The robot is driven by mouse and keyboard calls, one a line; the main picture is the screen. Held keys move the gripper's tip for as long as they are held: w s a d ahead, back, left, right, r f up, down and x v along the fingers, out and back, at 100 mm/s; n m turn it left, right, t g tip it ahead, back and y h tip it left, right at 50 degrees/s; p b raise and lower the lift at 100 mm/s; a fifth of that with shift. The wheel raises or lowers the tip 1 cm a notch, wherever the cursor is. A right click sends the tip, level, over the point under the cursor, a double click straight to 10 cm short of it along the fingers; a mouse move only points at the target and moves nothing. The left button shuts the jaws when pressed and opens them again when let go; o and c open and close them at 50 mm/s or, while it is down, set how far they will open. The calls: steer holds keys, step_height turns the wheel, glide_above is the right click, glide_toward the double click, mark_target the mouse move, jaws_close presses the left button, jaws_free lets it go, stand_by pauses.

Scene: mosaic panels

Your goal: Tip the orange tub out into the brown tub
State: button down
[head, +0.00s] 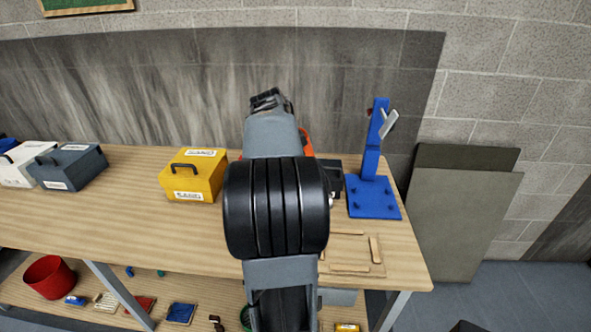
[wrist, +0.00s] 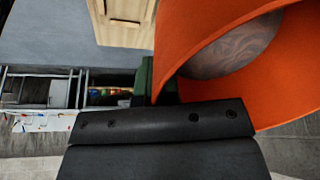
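The orange tub (wrist: 195,35) fills the right of the wrist view, tilted, with its open inside showing. A rounded grey-brown surface (wrist: 230,48) shows within it; I cannot tell what it is. My gripper (wrist: 158,84) is at the tub's wall, with a dark green finger outside and another dark finger on the inner side; it looks shut on the wall. In the head view only a sliver of the orange tub (head: 306,143) shows beside my arm, which hides the rest. I see no brown tub in either view.
A yellow box (head: 193,176), a dark grey box (head: 70,167) and a white box (head: 20,165) stand left on the workbench (head: 120,215). A blue stand (head: 372,190) is close right of my arm. A red bucket (head: 49,277) is on the lower shelf.

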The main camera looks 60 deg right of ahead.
steer(key=shift+a+r+g+h+b, duration=0.1)
steer(key=shift+r+g+h+b, duration=0.35)
steer(key=shift+g+h, duration=0.5)
steer(key=g+h, duration=0.1)
steer(key=g+h+b, duration=0.1)
steer(key=w+a+g+h, duration=0.1)
steer(key=shift+g+h+b, duration=0.25)
steer(key=shift+b, duration=0.1)
steer(key=w+a+f+g+h+b, duration=0.2)
steer(key=w+a+g+h+b, duration=0.2)
steer(key=b, duration=1)
steer(key=shift+w+a+n+g+h, duration=0.3)
steer(key=shift+w+n+g+h, duration=0.1)
steer(key=shift+g+h, duration=1.3)
